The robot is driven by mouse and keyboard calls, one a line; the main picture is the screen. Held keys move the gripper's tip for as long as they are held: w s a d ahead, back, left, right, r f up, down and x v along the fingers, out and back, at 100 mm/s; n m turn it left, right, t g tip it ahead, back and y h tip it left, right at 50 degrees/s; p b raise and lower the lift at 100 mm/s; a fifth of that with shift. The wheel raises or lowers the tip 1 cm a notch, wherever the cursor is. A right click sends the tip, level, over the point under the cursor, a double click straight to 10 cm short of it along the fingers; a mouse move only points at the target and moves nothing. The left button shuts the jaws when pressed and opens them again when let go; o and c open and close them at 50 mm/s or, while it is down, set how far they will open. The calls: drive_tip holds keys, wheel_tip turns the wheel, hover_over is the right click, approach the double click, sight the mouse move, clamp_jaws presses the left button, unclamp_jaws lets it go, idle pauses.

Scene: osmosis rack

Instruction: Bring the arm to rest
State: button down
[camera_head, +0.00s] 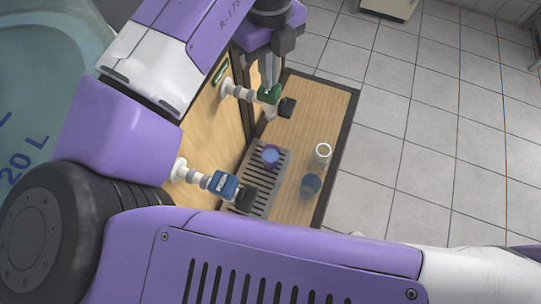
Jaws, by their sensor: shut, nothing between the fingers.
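My gripper (269,78) is at the top middle, pointing down. Its narrow grey fingers are shut with nothing between them. The fingertips are at or just above the green tap (268,95); I cannot tell whether they touch it. My purple and white arm links fill much of the left, top and bottom of the view.
A wooden rack (332,95) holds a blue tap (222,184) and a slotted drip tray (262,203). A blue-purple cup (271,155) stands on the tray. A white cup (321,153) and a bluish cup (310,186) stand right of it. Tiled floor (430,130) is clear at right.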

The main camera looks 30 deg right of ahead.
wheel_tip(320, 180, up, 4)
drive_tip(key=p, duration=0.2)
drive_tip(key=shift+r+p, duration=0.25)
drive_tip(key=shift+p, duration=0.1)
drive_tip(key=shift+f, duration=0.15)
